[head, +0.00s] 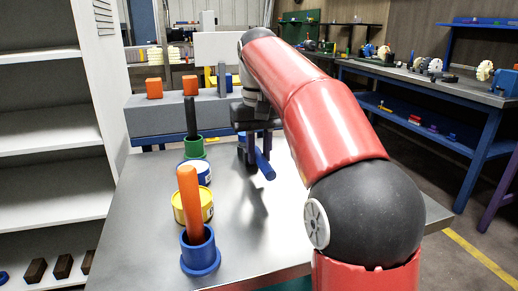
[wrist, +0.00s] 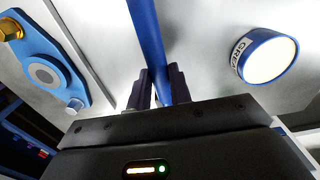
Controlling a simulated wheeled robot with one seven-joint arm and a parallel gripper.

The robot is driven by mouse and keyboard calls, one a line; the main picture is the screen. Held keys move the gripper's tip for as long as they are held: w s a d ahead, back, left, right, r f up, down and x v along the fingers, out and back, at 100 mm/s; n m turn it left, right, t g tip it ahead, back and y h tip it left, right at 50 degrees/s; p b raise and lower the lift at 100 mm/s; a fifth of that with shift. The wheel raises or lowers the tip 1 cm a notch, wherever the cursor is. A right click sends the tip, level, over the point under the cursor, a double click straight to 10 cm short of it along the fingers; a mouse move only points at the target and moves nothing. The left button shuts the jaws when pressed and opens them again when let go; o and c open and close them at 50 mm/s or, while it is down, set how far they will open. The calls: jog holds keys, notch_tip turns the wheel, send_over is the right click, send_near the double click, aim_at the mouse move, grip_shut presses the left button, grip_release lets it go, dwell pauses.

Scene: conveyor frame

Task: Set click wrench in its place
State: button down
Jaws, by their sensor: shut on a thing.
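My gripper (head: 254,152) is over the far part of the metal table and shut on a long blue bar, likely the click wrench (head: 264,164). In the wrist view the bar (wrist: 146,32) runs up out of frame from between the fingers (wrist: 163,88). In the head view the bar is tilted, and part of it is hidden by the fingers. A blue cup (head: 200,254) at the near left holds an orange handle (head: 189,200). A green cup (head: 194,149) farther back holds a black handle (head: 190,117). I see no clearly empty cup.
A yellow tin (head: 180,209) and a blue tin (head: 203,173) stand between the cups. A blue-rimmed tin (wrist: 268,60) and a blue bolted flange (wrist: 42,68) show in the wrist view. A grey beam (head: 155,117) lies behind. The table's (head: 260,235) near middle is clear.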

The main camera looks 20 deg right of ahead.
jog(key=c, duration=1.2)
grip_release()
notch_tip(320, 180, up, 8)
jog(key=p, duration=0.3)
jog(key=shift+f, duration=0.1)
